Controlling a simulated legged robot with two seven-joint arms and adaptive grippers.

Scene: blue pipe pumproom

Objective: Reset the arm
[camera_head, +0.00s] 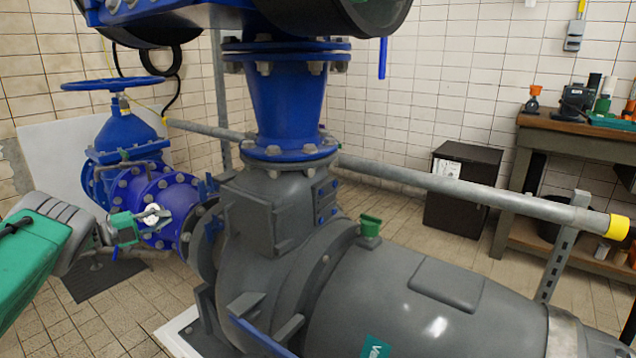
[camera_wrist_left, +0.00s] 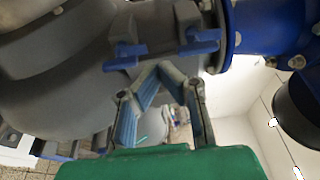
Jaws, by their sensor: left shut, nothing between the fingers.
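My left arm comes in from the left in the head view, with a green and grey forearm. My left gripper (camera_head: 137,223) is in front of the blue pipe flange (camera_head: 158,195), left of the grey pump housing (camera_head: 265,220). Whether it touches the pipe cannot be told. In the left wrist view, the gripper's two fingers (camera_wrist_left: 168,74) lean together toward their tips, shut and empty. Beyond them are grey casing and a blue bolted flange (camera_wrist_left: 232,35). My right gripper is not in view.
A blue valve with a handwheel (camera_head: 115,84) stands behind the left gripper. A grey rail (camera_head: 460,190) with a yellow end crosses behind the pump. A black cabinet (camera_head: 462,188) and a workbench (camera_head: 570,125) with tools stand at the back right. Tiled floor shows at lower left.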

